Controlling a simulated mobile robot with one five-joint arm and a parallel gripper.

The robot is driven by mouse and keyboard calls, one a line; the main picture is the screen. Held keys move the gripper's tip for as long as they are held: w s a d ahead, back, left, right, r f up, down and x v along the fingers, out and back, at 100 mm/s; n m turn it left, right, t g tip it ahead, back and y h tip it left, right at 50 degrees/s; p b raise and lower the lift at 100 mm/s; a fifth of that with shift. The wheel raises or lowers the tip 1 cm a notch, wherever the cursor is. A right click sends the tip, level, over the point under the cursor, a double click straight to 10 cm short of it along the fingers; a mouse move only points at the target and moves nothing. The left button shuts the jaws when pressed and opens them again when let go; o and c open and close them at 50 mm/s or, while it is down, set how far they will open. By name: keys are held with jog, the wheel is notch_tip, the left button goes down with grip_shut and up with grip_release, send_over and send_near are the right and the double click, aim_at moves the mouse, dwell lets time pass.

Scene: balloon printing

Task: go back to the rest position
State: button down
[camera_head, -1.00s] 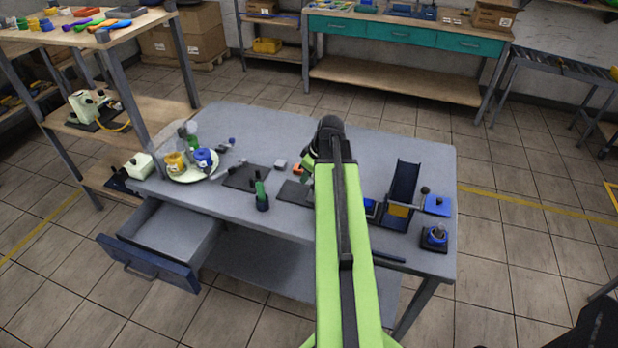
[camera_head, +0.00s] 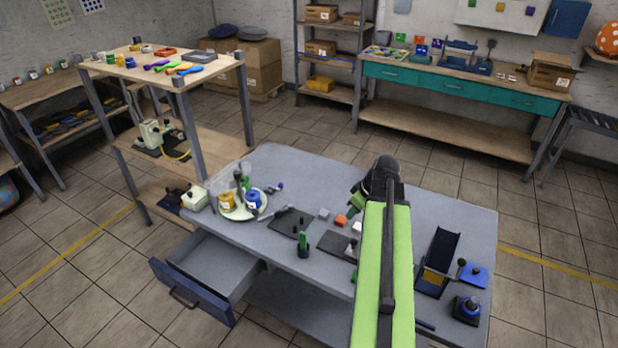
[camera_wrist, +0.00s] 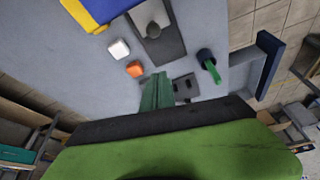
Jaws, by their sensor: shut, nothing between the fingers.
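My green arm reaches forward over the grey work table (camera_head: 290,160) in the head view. My gripper (camera_head: 356,203) shows as a small green part beside the dark wrist, above the table, partly hidden by the wrist. In the wrist view my gripper (camera_wrist: 157,90) shows as green fingers close together, with nothing seen between them. The orange block also shows in the wrist view (camera_wrist: 135,69), apart from the fingers.
A plate (camera_head: 232,211) with jars stands at the table's left. The blue drawer (camera_head: 190,293) is pulled open. A green-handled tool (camera_head: 303,240) stands near the front. A blue-and-black stand (camera_head: 437,262) and a blue-based device (camera_head: 467,308) stand on the right.

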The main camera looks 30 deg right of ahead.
jog(key=w+a+f+n+g+y, duration=0.15)
jog(key=w+a, duration=0.35)
jog(key=a, duration=0.7)
jog(key=w+a+n, duration=0.3)
jog(key=w+a, duration=0.2)
jog(key=a, duration=0.7)
jog(key=s+a+m+g+h, duration=0.1)
jog(key=s+a+m, duration=0.1)
jog(key=a, duration=0.5)
jog(key=s+a+f+m+g+h, duration=0.1)
jog(key=s+a+m, duration=0.2)
jog(key=a+m, duration=0.2)
jog(key=a+b, duration=0.1)
jog(key=a, duration=0.2)
jog(key=shift+s+a, duration=0.2)
